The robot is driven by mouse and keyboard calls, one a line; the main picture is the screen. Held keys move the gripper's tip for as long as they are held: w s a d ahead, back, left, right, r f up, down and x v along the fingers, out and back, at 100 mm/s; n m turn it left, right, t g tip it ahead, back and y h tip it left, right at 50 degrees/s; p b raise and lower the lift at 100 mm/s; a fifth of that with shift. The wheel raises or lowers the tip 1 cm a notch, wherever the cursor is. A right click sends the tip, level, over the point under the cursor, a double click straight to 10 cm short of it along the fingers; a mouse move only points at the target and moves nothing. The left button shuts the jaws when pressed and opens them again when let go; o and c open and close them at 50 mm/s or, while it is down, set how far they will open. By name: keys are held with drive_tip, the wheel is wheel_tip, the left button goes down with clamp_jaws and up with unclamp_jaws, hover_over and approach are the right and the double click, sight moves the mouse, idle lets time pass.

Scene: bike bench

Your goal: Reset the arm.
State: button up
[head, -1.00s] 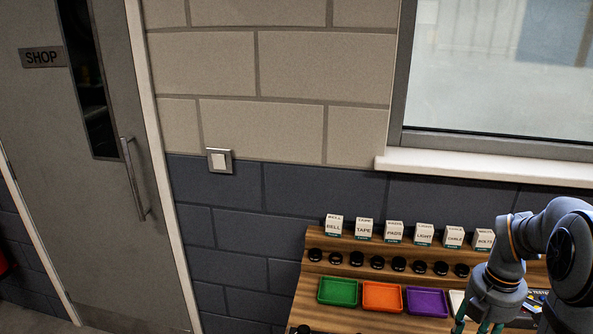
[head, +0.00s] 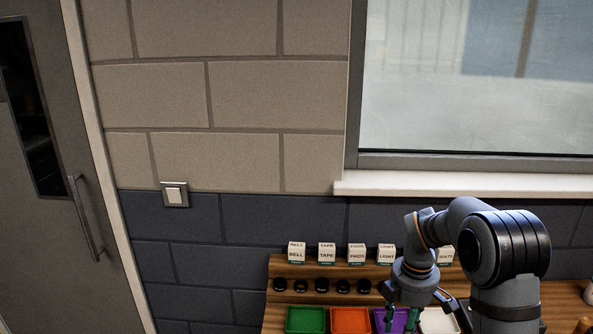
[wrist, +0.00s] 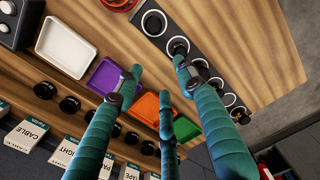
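My gripper (head: 401,322) is over the bench at the lower right of the head view, pointing down. In the wrist view, its teal fingers (wrist: 160,76) are spread apart with nothing between them. Below the fingers are the wooden bench top (wrist: 235,35) and several trays. My arm rises above the gripper and bends to the right, hiding part of the row of label boxes.
A green tray (head: 305,320), an orange tray (head: 350,321) and a purple tray (wrist: 104,82) stand side by side, with a white tray (wrist: 66,46) beside them. Label boxes (head: 327,252) and black round holders (head: 322,285) line the back. A black strip with rings (wrist: 180,45) lies opposite.

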drive_tip(key=a+n+p, duration=0.1)
drive_tip(key=a+n, duration=0.2)
drive_tip(key=a, duration=0.8)
drive_tip(key=shift+a+r+p, duration=0.2)
drive_tip(key=shift+p, duration=0.15)
